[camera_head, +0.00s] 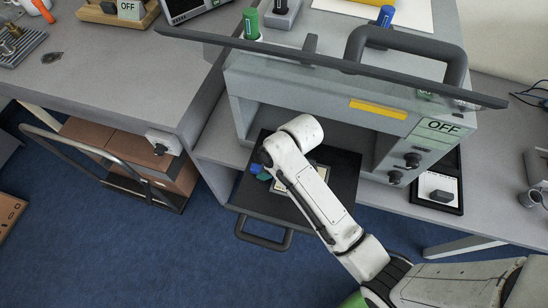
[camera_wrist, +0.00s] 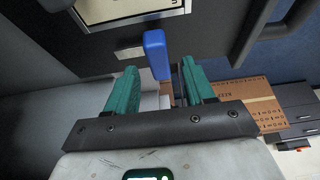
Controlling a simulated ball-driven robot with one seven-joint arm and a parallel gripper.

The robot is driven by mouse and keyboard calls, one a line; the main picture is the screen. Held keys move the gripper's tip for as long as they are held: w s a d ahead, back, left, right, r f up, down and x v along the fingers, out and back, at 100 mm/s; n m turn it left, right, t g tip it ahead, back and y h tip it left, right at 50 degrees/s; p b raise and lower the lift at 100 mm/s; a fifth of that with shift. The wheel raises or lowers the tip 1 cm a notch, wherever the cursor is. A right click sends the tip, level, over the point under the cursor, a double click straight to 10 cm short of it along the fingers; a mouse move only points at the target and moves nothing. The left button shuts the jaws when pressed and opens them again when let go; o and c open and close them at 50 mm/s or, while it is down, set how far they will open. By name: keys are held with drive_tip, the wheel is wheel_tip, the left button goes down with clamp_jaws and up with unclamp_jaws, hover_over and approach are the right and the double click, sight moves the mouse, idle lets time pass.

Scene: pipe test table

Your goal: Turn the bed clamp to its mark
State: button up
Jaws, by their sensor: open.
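The bed clamp appears as a blue lever (camera_wrist: 155,52) in the wrist view, standing out from the dark bed. A small blue piece (camera_head: 256,168) at the left of the pulled-out dark bed (camera_head: 338,190) in the head view seems to be the same clamp. My gripper (camera_wrist: 159,68) is open, its two teal fingers on either side of the lever's line. I cannot tell whether the lever is between the fingers or just beyond them; no contact is clear. A small pale plate (camera_wrist: 130,52) lies left of the lever; I cannot read any mark on it.
The bed has a front handle (camera_head: 264,236) and a framed pale panel (camera_wrist: 128,12). The grey machine (camera_head: 290,92) stands behind, its clear lid raised with a thick handle (camera_head: 405,42). An OFF sign (camera_head: 444,127) and knobs are at its right. Blue floor lies in front.

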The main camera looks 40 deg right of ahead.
drive_tip(key=v, duration=0.7)
drive_tip(key=shift+r, duration=0.25)
drive_tip(key=shift+s+d, duration=0.15)
